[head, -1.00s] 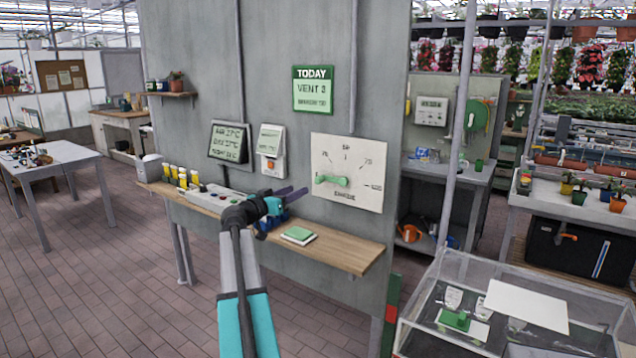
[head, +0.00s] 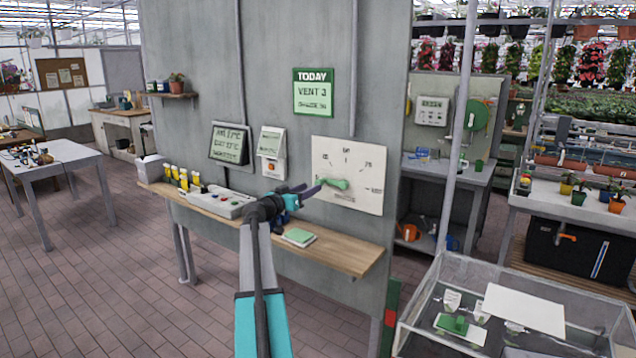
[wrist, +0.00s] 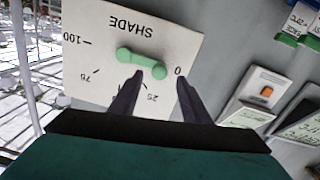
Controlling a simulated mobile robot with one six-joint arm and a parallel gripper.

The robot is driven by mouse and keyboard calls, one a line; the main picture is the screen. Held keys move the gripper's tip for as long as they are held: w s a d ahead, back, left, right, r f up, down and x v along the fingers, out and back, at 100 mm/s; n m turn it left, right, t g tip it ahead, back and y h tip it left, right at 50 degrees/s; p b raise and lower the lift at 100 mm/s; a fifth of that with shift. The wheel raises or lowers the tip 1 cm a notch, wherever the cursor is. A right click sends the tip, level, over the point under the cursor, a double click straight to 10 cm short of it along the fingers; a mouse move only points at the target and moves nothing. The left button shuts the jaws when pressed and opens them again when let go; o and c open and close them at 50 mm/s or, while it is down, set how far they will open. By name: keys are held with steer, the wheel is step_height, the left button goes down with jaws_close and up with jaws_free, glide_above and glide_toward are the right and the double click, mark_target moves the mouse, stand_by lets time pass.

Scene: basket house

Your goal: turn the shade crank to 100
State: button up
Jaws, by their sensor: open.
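The shade crank (head: 334,183) is a green bar with rounded ends on a white dial panel (head: 357,157) on the grey wall. The wrist view shows the crank (wrist: 141,63) upside down, lying nearly level, one end close to the 0 mark. The panel (wrist: 100,22) reads SHADE, with 25, 75 and 100 legible there. My gripper (head: 309,188) is open and empty just left of the crank in the head view. In the wrist view my gripper (wrist: 159,75) has its fingers spread on either side of the crank's 0-side end. Contact cannot be told.
A wooden shelf (head: 340,255) runs below, holding a button box (head: 222,203), a green notebook (head: 299,237) and yellow bottles. A white switch box (head: 271,150) and a dark sign (head: 229,144) hang left of the dial. A clear case (head: 440,275) stands at the front right.

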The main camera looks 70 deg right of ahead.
mark_target(331, 184)
steer(key=shift+p+x, duration=1)
steer(key=shift+x, duration=2.35)
jaws_close()
steer(key=shift+a, duration=0.25)
steer(key=shift+s+d, duration=0.1)
steer(key=shift+d, duration=0.1)
